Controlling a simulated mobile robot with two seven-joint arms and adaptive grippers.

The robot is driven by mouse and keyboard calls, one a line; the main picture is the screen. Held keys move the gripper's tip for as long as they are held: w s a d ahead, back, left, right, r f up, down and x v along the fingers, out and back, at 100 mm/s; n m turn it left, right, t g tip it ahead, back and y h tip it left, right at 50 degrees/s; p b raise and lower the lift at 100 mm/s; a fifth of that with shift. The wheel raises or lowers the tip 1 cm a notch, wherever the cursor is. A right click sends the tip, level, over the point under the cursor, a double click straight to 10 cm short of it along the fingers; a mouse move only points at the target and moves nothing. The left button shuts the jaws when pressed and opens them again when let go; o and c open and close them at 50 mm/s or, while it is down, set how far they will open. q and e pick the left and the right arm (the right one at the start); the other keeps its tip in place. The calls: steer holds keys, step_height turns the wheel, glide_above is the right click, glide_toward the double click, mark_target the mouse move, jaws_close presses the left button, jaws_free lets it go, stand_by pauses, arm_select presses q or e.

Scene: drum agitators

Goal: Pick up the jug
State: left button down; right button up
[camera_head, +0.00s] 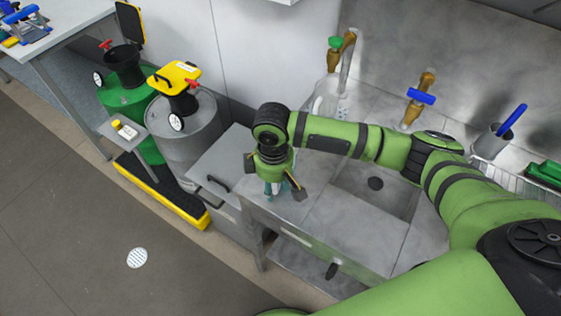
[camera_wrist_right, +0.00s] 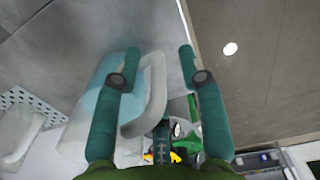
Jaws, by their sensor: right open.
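The jug (camera_wrist_right: 103,103) is a pale, translucent vessel with a bluish tint, seen close up in the right wrist view. Its curved handle (camera_wrist_right: 156,95) lies between the two teal fingers of my right gripper (camera_wrist_right: 158,58). The left finger in that view crosses in front of the jug's body; the other is clear of the handle. The fingers are apart, and I cannot tell whether either touches it. In the head view my right gripper (camera_head: 275,192) points down over the counter's left end and largely hides the jug. My left gripper is not in view.
A clear vessel (camera_head: 325,104) stands by the green-knobbed tap (camera_head: 336,50). The sink basin (camera_head: 375,190) lies right of the gripper. Left of the counter stand a grey drum (camera_head: 188,135) and a green drum (camera_head: 127,95) on a yellow-edged platform (camera_head: 160,193).

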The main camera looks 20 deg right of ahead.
steer(key=shift+f, duration=0.55)
steer(key=shift+w+d+f, duration=0.1)
steer(key=shift+f, duration=0.3)
jaws_close()
steer(key=shift+r, duration=0.25)
